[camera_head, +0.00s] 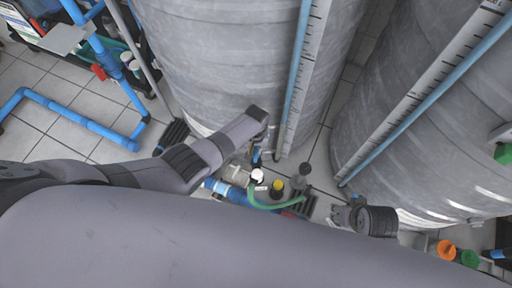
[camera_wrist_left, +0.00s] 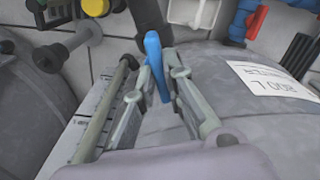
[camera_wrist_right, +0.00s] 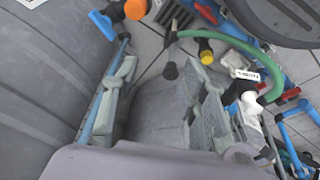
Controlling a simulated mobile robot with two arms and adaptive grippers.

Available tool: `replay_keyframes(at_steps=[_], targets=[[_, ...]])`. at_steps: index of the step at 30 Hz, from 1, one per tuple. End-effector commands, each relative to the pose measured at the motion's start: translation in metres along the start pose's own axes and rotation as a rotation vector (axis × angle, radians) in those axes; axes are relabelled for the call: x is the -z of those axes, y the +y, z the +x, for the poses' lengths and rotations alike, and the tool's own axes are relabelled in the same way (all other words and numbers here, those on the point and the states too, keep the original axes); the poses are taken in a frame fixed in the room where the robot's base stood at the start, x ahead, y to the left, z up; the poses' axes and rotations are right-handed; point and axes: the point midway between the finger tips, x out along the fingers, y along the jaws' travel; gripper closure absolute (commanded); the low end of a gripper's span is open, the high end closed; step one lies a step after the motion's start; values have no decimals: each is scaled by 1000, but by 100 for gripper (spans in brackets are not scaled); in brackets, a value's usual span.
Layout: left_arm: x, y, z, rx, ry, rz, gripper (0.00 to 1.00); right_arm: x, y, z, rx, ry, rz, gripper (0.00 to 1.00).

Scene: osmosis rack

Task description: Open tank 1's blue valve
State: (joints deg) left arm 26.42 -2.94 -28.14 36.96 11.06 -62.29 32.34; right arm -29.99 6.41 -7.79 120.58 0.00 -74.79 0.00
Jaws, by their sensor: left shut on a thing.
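The blue valve handle (camera_wrist_left: 157,62) is a slim blue lever, upright between the fingers in the left wrist view. My left gripper (camera_wrist_left: 162,72) is shut on it, with the handle sticking out past the fingertips. In the head view the blue handle (camera_head: 256,159) shows only as a small spot beside the foot of a grey tank (camera_head: 230,65), partly hidden by my left wrist. I cannot read a tank number.
A second grey tank (camera_head: 430,110) stands to the right. Several fittings with white, yellow (camera_head: 278,187) and black knobs and a green hose (camera_head: 265,205) lie between the grippers. Blue pipes (camera_head: 80,120) run at the left. Orange (camera_head: 446,250) and green knobs sit at lower right.

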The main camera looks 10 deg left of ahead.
Motion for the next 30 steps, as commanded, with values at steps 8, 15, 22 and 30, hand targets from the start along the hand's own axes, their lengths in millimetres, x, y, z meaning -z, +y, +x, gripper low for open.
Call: replay_keyframes(at_steps=[8,15,22,30], targets=[[0,0,0,-1,0,-92,100,-4,-1,11,1,-7,-1,60],[0,0,0,-1,0,-113,100,-5,-1,14,1,-9,-1,60],[0,0,0,-2,1,-114,100,-5,-1,14,2,-10,-1,60],[0,0,0,-1,1,-112,75,-5,-1,14,2,-10,-1,60]])
